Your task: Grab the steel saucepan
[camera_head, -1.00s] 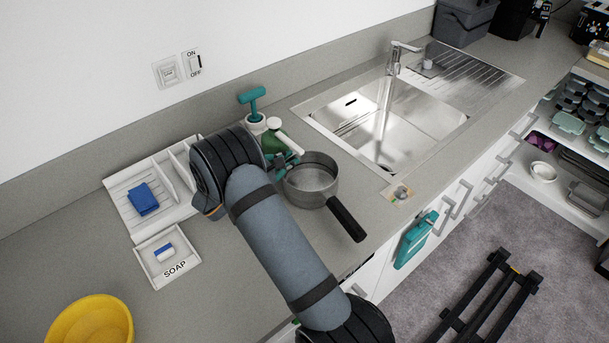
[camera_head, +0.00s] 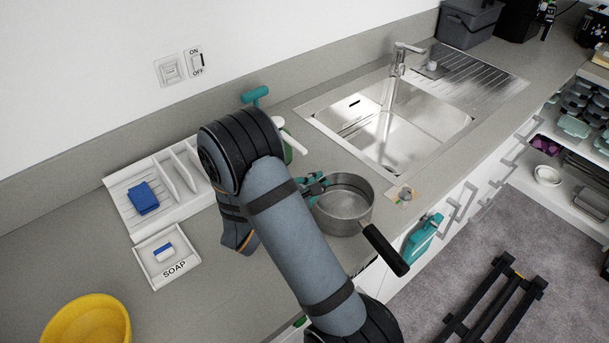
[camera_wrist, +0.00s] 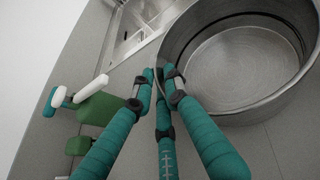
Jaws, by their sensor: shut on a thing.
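The steel saucepan (camera_head: 346,205) with a black handle (camera_head: 386,250) is over the counter at the front of the sink, its handle pointing past the counter's front edge. My gripper (camera_head: 318,185) is at the pan's left rim. In the wrist view my gripper's teal fingers (camera_wrist: 164,85) are shut on the near wall of the saucepan (camera_wrist: 240,65), with the rim between them. The pan looks upright and empty. My arm hides part of the counter to the left. I cannot tell for certain whether the pan's base touches the counter.
A green bottle (camera_head: 286,150) with a white top stands behind my arm, also visible in the wrist view (camera_wrist: 95,112). The sink (camera_head: 390,130) lies behind the pan. A white rack (camera_head: 150,190), soap tray (camera_head: 166,254) and yellow bowl (camera_head: 88,325) are at left.

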